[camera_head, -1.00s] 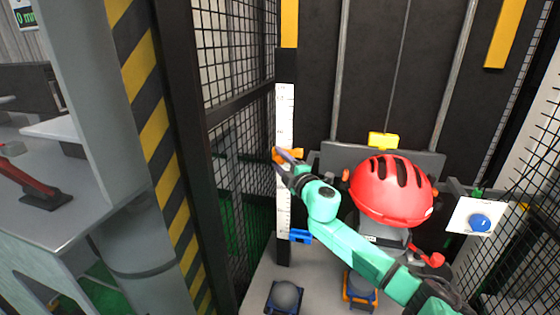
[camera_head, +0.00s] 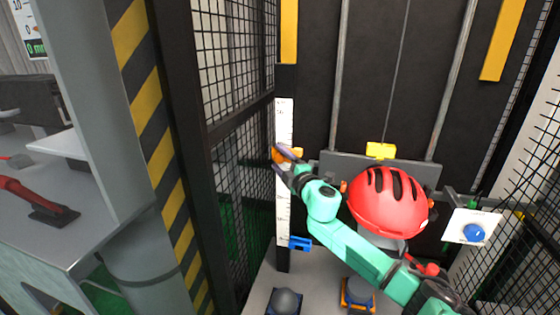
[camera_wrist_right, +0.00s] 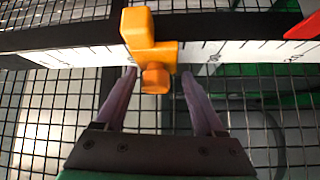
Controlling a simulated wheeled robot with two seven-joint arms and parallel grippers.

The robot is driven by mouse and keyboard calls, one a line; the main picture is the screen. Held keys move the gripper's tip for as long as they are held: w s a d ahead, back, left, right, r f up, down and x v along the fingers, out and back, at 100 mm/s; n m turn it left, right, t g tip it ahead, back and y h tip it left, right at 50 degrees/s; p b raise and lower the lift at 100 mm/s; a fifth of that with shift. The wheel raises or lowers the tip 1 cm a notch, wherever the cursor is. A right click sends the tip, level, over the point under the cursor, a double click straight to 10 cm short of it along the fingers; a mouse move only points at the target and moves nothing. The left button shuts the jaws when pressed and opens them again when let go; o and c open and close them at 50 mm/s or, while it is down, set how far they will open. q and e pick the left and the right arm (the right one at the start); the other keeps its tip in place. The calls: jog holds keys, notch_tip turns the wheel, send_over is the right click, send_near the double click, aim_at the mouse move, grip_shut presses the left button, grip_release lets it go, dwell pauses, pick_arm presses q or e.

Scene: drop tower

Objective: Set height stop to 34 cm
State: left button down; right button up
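The orange height stop (camera_head: 297,153) sits on the upright white scale (camera_head: 284,118), in its upper half. My right gripper (camera_head: 281,158) is at the stop. In the right wrist view the scale (camera_wrist_right: 70,57) runs across the picture and the stop's orange body (camera_wrist_right: 150,55) sits on it. The fingers of my right gripper (camera_wrist_right: 158,74) stand on either side of the stop's knob (camera_wrist_right: 155,79), with a narrow gap to each. My left gripper is not in view.
A blue clamp (camera_head: 300,243) sits low on the scale. A red helmet (camera_head: 388,201) stands right of my arm, below a yellow block (camera_head: 380,150). A blue button (camera_head: 473,233) is on a white panel. Black mesh (camera_head: 232,60) closes the left side.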

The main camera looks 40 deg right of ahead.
jog(key=s+a+f+b, duration=0.1)
jog(key=s+a, duration=0.1)
jog(key=s, duration=1.2)
jog(key=shift+s+a, duration=0.15)
jog(key=shift+a, duration=0.15)
jog(key=w+p, duration=0.2)
jog(key=w, duration=0.2)
jog(key=w+d+r+p, duration=0.1)
jog(key=w+p, duration=0.1)
jog(key=w, duration=0.2)
jog(key=w+d+p, duration=0.1)
jog(key=w+p, duration=0.1)
jog(key=w, duration=0.2)
jog(key=shift+w+d+r, duration=0.15)
jog(key=shift+w+d, duration=0.1)
jog(key=shift+w, duration=0.15)
